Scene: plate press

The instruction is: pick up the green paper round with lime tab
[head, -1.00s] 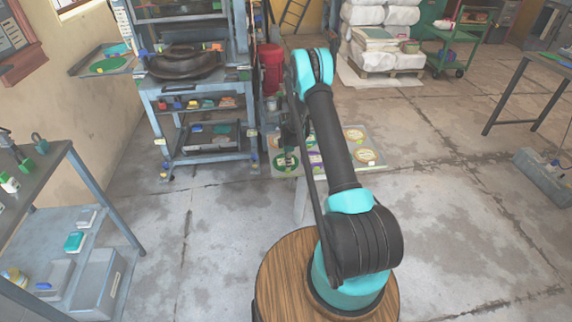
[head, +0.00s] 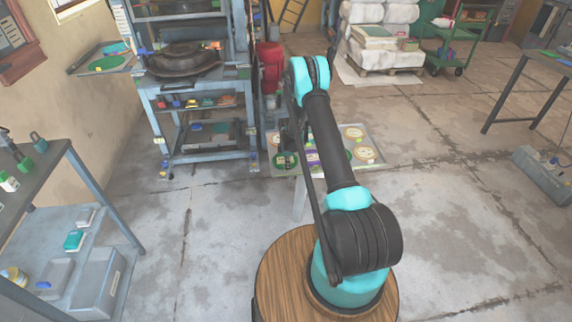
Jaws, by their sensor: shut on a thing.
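The green paper round (head: 277,163) lies at the left front of a pale tray (head: 375,165) on a stand. Its lime tab is too small and too covered to make out. My gripper (head: 286,156) is small and dark at the end of my arm, right over this round. It is shut on the round, though its fingers hide the place of contact. I cannot tell whether the round is lifted off the tray.
Cream rounds (head: 364,152) and a purple-marked piece (head: 312,157) share the tray. A blue-grey press frame (head: 208,88) with shelves and a red cylinder (head: 270,62) stand behind at left. A shelf unit (head: 95,190) is at far left.

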